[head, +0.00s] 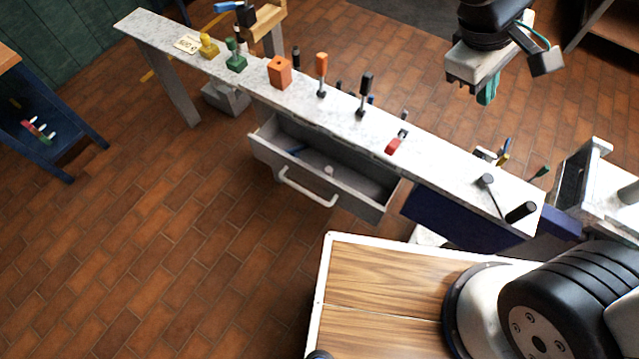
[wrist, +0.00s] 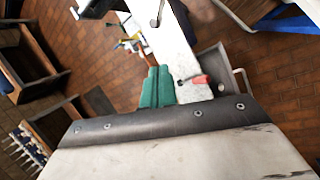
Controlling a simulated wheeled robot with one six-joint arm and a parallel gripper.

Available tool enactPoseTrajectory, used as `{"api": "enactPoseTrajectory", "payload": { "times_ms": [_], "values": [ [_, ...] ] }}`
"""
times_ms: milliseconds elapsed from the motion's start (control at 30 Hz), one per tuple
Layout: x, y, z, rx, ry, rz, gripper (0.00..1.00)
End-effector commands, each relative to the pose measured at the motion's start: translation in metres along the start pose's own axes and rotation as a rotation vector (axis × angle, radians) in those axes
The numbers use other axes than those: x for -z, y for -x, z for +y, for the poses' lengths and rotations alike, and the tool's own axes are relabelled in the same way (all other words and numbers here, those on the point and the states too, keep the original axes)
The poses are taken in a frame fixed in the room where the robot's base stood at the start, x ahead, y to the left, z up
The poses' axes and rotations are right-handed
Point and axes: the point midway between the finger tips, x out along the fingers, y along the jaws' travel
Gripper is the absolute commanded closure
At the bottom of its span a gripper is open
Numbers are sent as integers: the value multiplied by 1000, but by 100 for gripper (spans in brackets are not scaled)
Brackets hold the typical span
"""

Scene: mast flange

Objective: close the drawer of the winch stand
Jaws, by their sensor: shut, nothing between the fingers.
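The winch stand (head: 215,75) is a long, narrow bench with a pale speckled top, running from the upper left to the right in the head view. Its grey drawer (head: 345,205) is pulled out at the front, with a white bar handle (head: 306,192). Inside lie a small pale piece and a dark blue item. In the wrist view a part of the drawer (wrist: 212,60) shows beside the top. My gripper (head: 488,92) is above and behind the bench, apart from the drawer. Its green fingers (wrist: 157,87) are shut and empty in the wrist view.
On the bench top stand an orange block (head: 279,72), a green piece (head: 235,58), upright levers (head: 364,92) and a red-handled part (head: 393,146). A dark blue panel (head: 450,218) is right of the drawer. The brick floor before the drawer is clear on the left.

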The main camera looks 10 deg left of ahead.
Motion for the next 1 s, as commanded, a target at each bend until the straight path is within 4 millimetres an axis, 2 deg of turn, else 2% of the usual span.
{"api": "enactPoseTrajectory", "payload": {
  "times_ms": [33,100,167,267,367,400,467,500,600,700,800,900,1000],
  "values": [
    [24,-7,-13,-44,113,-16,100],
    [55,-15,-30,-111,256,-25,100],
    [80,-23,-49,-167,379,-32,100],
    [120,-38,-87,-262,589,-38,100],
    [154,-56,-133,-356,802,-40,100],
    [166,-64,-154,-392,890,-40,100],
    [181,-78,-186,-449,1020,-40,100],
    [189,-88,-209,-483,1106,-40,100],
    [203,-114,-263,-567,1308,-39,100],
    [208,-138,-308,-634,1477,-39,100],
    [207,-159,-340,-682,1601,-42,100],
    [206,-171,-359,-710,1676,-41,100],
    [206,-179,-367,-722,1709,-42,100]
  ]
}}
